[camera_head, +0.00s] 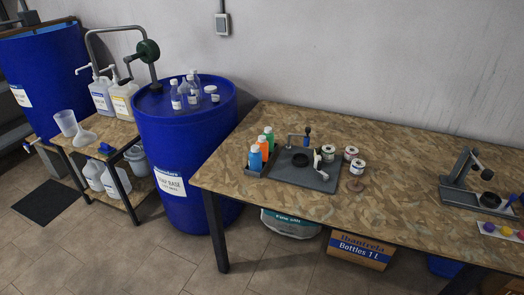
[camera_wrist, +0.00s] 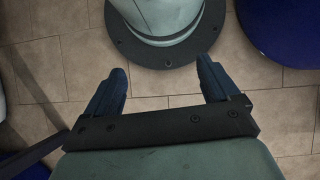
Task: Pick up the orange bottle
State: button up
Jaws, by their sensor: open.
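The orange bottle (camera_head: 263,146) stands upright in a small grey holder (camera_head: 254,171) near the left end of the wooden workbench (camera_head: 222,180). A blue bottle (camera_head: 255,159) stands in front of it and hides part of it. A green bottle (camera_head: 269,138) stands just behind it. My gripper (camera_wrist: 160,70) shows only in the wrist view, with its two dark fingers spread wide and nothing between them. It is above the tiled floor, away from the bottles; no bottle shows in the wrist view.
A grey capping plate (camera_head: 305,174) with a lever and several labelled tins (camera_head: 351,153) sits right of the bottles. A large blue drum (camera_head: 185,140) with small clear bottles stands left of the bench. The bench's front middle is mostly clear.

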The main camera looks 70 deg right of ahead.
jog(key=w+d+r+n+t+h, duration=0.2)
jog(key=w+d+r+n, duration=0.15)
jog(key=w+d, duration=0.75)
jog(key=w+d+r+n+t+h, duration=0.15)
jog(key=w+d+r, duration=0.25)
jog(key=w+d, duration=0.7)
jog(key=w+d+r+n+h, duration=0.2)
jog(key=w+d+r, duration=0.6)
jog(key=d+r, duration=0.4)
jog(key=w+d+r+n+h, duration=0.25)
jog(key=w+d+r, duration=0.45)
jog(key=d+r, duration=0.45)
notch_tip(320, 180, up, 24)
jog(key=m+t+y, duration=0.3)
jog(key=m+y, duration=0.1)
jog(key=m, duration=2.4)
send_over(263, 142)
jog(key=a, duration=0.3)
jog(key=shift+n, duration=0.25)
jog(key=x, duration=0.7)
jog(key=shift+w+d+f, duration=0.15)
jog(key=shift+w+f, duration=0.1)
jog(key=shift+w, duration=0.05)
jog(key=shift+w+d+x, duration=0.1)
jog(key=shift+w+x, duration=0.05)
jog(key=shift+x, duration=1.15)
jog(key=shift+w+d+x, duration=0.1)
jog(key=shift+x, duration=1.25)
jog(key=shift+r, duration=0.15)
